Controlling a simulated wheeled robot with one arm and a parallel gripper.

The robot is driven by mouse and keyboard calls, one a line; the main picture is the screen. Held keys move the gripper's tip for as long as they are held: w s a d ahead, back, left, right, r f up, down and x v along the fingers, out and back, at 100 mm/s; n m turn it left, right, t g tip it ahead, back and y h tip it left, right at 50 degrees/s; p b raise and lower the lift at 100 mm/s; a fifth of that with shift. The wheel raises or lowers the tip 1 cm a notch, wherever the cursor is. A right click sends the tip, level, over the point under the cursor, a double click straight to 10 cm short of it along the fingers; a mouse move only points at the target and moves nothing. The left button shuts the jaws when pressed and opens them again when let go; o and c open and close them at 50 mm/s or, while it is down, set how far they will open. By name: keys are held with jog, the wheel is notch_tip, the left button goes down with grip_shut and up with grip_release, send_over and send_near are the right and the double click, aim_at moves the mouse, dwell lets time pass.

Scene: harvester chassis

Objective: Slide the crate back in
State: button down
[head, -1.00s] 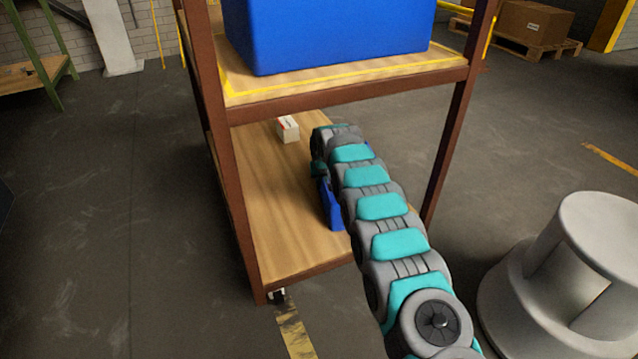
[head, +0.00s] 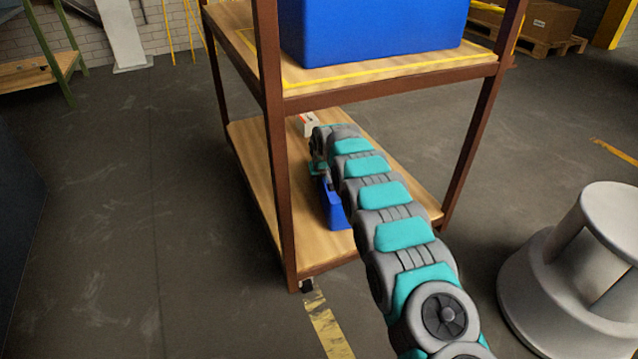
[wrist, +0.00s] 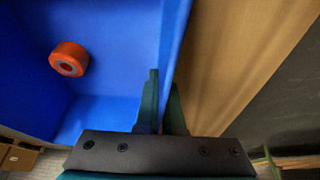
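A small blue crate (head: 333,205) stands on the rack's lower shelf (head: 262,165), largely hidden behind my arm in the head view. In the wrist view the open-topped crate (wrist: 110,40) holds an orange ring-shaped part (wrist: 68,59) with a grey centre. My gripper (wrist: 164,92) straddles the crate's side wall, one finger inside and one outside. The fingers look closed on that wall, with little gap. In the head view my gripper is mostly hidden behind the arm. A larger blue crate (head: 375,30) stands on the upper shelf (head: 400,76), inside yellow edge marking.
Brown rack posts (head: 278,150) stand left of my arm and at the right (head: 475,135). A small white box (head: 310,125) lies farther back on the lower shelf. A grey round step stool (head: 560,265) stands at the right. Floor at the left is clear.

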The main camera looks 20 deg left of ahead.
jog(key=shift+s+a, duration=0.15)
jog(key=shift+s, duration=0.05)
jog(key=c, duration=1)
grip_release()
jog(key=shift+o, duration=0.2)
jog(key=p+v, duration=0.1)
jog(key=v, duration=0.6)
jog(key=shift+r, duration=0.2)
